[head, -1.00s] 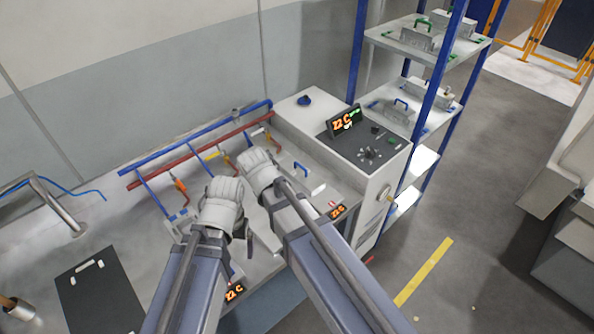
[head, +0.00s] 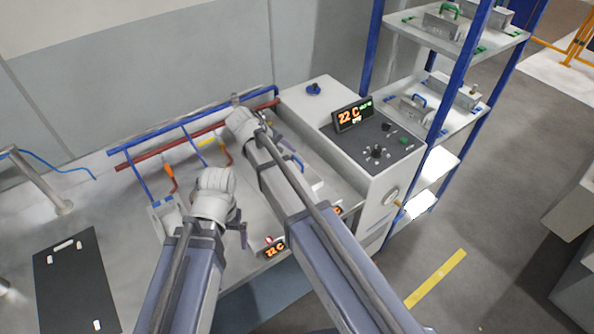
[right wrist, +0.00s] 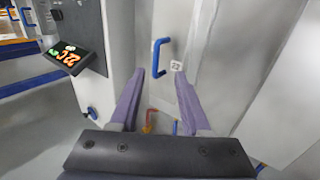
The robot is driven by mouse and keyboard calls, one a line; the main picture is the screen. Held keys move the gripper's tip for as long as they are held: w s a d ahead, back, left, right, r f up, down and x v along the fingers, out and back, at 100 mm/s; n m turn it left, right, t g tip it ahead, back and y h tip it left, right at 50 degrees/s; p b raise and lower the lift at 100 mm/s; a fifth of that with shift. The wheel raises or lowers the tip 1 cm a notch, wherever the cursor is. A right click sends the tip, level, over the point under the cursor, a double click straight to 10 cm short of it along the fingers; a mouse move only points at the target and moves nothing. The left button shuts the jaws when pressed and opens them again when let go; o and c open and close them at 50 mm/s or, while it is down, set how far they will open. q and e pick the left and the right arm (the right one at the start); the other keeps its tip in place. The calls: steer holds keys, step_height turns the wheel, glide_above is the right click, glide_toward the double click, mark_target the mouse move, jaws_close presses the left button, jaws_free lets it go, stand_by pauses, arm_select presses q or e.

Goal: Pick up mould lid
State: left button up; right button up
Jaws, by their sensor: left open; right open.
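A grey surface with an upright blue handle (right wrist: 158,57) and a small number tag (right wrist: 177,66) shows in the right wrist view; I take it for the mould lid, but its outline is unclear. In the head view the blue handle (head: 298,161) is partly hidden by my right arm. My right gripper (right wrist: 160,95) is open and empty, and the handle shows beyond the gap between its fingers, apart from them. In the head view my right gripper (head: 283,143) is beside the handle. My left gripper (head: 243,232) is open over the bench to the left.
A control console (head: 368,140) with a 22 C display stands right of the bench. A blue-posted shelf (head: 430,125) behind it holds moulds with green and blue handles. Blue and red pipes (head: 190,130) run along the bench back. A black board (head: 75,285) lies at left.

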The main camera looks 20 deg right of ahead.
mark_target(296, 160)
arm_select(q)
step_height(296, 160, down, 5)
steer(key=b, duration=0.4)
arm_select(e)
steer(key=x, duration=0.6)
steer(key=shift+w+d, duration=0.1)
steer(key=shift+d, duration=0.15)
arm_select(q)
steer(key=shift+r, duration=0.15)
arm_select(e)
steer(key=shift+r, duration=0.15)
jaws_close()
stand_by(0.4)
